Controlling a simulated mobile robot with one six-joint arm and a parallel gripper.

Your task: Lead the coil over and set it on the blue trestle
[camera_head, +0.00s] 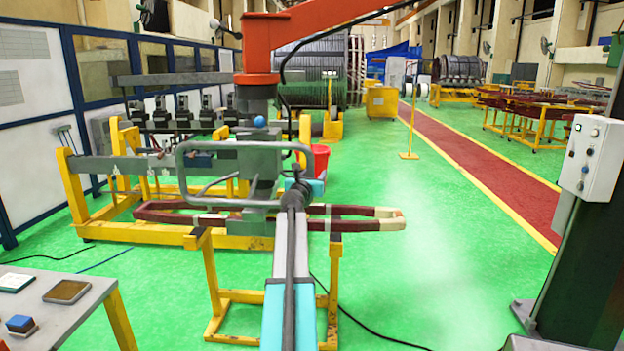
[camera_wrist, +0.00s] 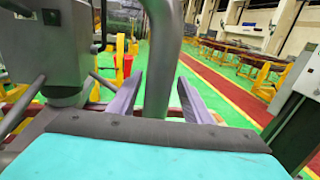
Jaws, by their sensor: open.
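The coil (camera_head: 356,225) is a long, flat, dark red loop with pale bands and a pale right end. It lies level under the grey lifting head (camera_head: 258,165), over a yellow trestle (camera_head: 216,290). I cannot tell whether it touches the trestle. The head has a grey tubular handlebar (camera_head: 182,172), whose tube also shows in the wrist view (camera_wrist: 160,45). My gripper (camera_head: 297,184) is open at the handlebar's right side. In the wrist view my two fingers (camera_wrist: 158,92) stand apart, one on each side of the tube. I make out no blue trestle.
An orange overhead arm (camera_head: 320,18) carries the lifting head. A yellow-framed bench (camera_head: 75,195) stands left, a grey table (camera_head: 75,305) front left, and a dark column with a control box (camera_head: 592,155) right.

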